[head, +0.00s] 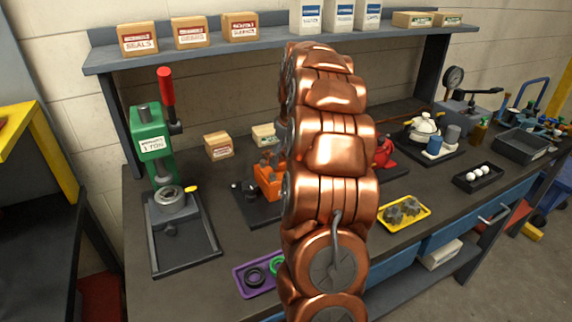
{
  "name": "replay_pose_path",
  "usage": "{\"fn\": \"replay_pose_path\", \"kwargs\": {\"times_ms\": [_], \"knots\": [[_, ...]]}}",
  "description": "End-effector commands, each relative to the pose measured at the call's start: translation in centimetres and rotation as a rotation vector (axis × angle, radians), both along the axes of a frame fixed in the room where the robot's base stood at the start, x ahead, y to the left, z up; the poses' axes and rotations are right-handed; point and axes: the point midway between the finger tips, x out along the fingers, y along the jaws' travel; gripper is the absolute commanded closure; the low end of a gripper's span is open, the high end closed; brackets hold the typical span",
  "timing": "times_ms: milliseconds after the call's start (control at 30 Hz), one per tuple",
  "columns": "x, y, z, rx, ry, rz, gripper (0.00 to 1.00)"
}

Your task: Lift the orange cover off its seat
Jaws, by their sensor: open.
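An orange part (266,182), which looks like the orange cover, sits on a dark base plate (254,213) at the middle of the workbench. Its right side is hidden behind my copper-coloured arm, so I cannot tell how it rests on its seat. My arm rises through the middle of the head view, in front of the bench. My gripper does not show, so its place relative to the cover cannot be seen.
A green press (152,135) with a red handle stands at left. A purple tray (258,276) holding rings and a yellow tray (404,213) holding grey parts lie near the front edge. A shelf (260,48) with boxes spans above. A red item (384,152) stands right of my arm.

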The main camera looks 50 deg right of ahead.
Motion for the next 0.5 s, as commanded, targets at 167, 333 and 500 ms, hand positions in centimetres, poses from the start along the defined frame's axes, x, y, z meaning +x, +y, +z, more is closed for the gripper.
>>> {"fn": "replay_pose_path", "kwargs": {"times_ms": [167, 333, 500], "knots": [[0.02, -0.01, -0.01, -0.001, -0.001, 0.000, 0.00], [0.03, 0.00, 0.00, -0.001, -0.001, 0.000, 0.16], [0.03, 0.03, -0.02, 0.000, -0.001, 0.000, 0.33]]}}
